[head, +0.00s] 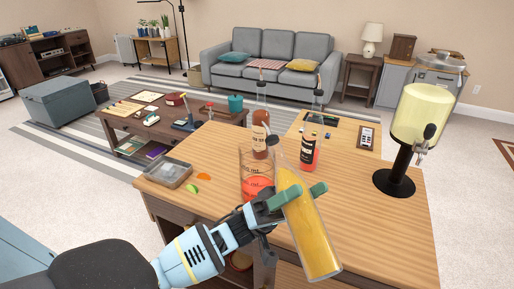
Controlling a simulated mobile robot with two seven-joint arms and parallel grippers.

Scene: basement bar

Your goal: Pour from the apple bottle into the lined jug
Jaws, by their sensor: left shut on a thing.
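My left gripper (300,194) is shut on a clear bottle of amber-yellow liquid, which I take to be the apple bottle (309,236). The lined jug (257,164), clear with printed marks, stands on the wooden bar top just behind and left of the bottle. It holds red liquid low down, and my gripper hides part of its lower side. No stream is visible between bottle and jug. My right gripper is not in view.
On the bar top (375,232) a brown-red bottle (260,139) and a red bottle (309,152) stand behind the jug. A drink dispenser (417,118) stands at the right.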

